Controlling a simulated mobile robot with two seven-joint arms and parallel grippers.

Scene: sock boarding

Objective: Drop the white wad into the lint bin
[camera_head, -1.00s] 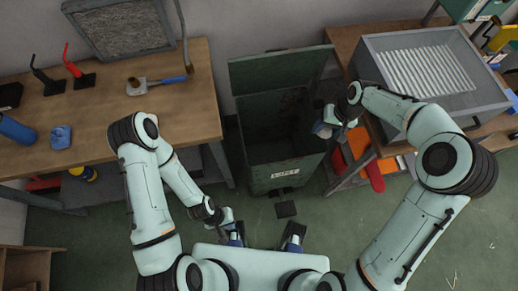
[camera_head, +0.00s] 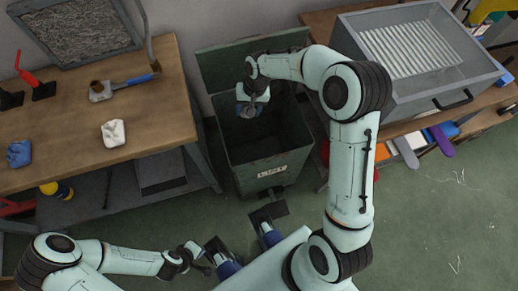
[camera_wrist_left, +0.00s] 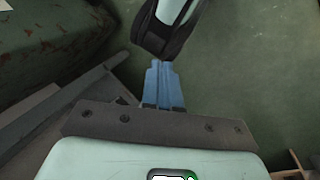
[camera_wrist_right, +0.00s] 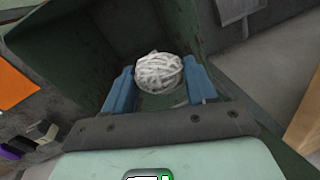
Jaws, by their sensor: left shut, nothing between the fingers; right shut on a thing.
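My right gripper (camera_head: 246,108) is shut on a round, whitish wad, seen between the blue fingers in the right wrist view (camera_wrist_right: 158,73). It holds the wad over the open top of the dark green lint bin (camera_head: 271,172), towards the bin's left rear. The bin's lid (camera_head: 228,66) stands raised at the back. The bin's wall also shows in the right wrist view (camera_wrist_right: 75,60). My left gripper (camera_wrist_left: 165,85) is shut and empty, low down in front of the bin and to its left in the head view (camera_head: 204,264).
A grey open box (camera_head: 430,85) stands on the right bench. The floor (camera_head: 440,220) at the right is clear.

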